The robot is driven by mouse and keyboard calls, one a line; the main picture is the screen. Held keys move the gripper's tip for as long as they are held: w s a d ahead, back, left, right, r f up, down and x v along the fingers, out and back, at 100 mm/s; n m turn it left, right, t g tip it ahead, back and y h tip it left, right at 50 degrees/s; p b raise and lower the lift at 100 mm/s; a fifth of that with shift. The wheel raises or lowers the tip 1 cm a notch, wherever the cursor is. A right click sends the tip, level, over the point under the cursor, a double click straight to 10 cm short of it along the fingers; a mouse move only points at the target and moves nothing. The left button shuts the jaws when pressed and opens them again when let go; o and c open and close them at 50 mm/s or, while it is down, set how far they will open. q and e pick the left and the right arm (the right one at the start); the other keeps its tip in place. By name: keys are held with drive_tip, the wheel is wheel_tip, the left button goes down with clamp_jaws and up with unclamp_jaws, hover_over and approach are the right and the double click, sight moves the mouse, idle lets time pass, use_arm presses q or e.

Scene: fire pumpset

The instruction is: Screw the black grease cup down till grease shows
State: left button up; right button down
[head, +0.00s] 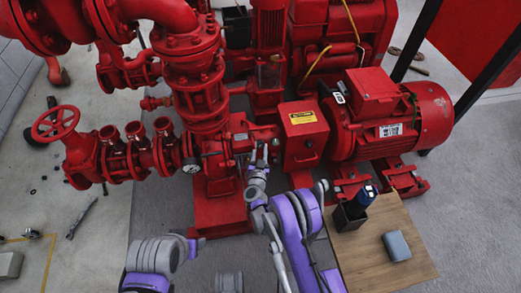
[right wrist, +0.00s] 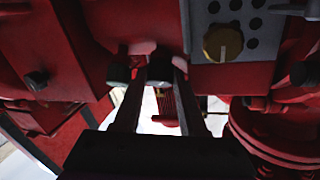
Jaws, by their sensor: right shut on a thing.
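The black grease cup (right wrist: 160,69) shows in the right wrist view as a small dark cap against the red pump body. My right gripper (right wrist: 160,78) has one finger on each side of it and is shut on it. In the head view my right gripper (head: 264,152) reaches up to the red pump (head: 228,146), and the cup cannot be made out there. I see no grease around the cup. My left arm shows at the bottom left of the head view, but its gripper does not show.
Another black cap (right wrist: 118,73) sits close to the left finger. A brass knob (right wrist: 222,43) is on a grey plate (right wrist: 240,25) at the right. A wooden table (head: 385,240) holds a black holder (head: 349,215), a dark blue bottle (head: 367,194) and a grey-blue box (head: 396,245). A red motor (head: 385,120) stands behind.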

drive_tip(key=shift+a, duration=0.1)
drive_tip(key=c, duration=0.8)
unclamp_jaws()
drive_tip(key=shift+f, duration=0.1)
drive_tip(key=shift+o, duration=0.2)
drive_tip(key=shift+s, duration=0.1)
drive_tip(key=s+p, duration=0.1)
drive_tip(key=s, duration=0.9)
drive_tip(key=shift+s+a+r, duration=0.2)
drive_tip(key=shift+s+a, duration=0.15)
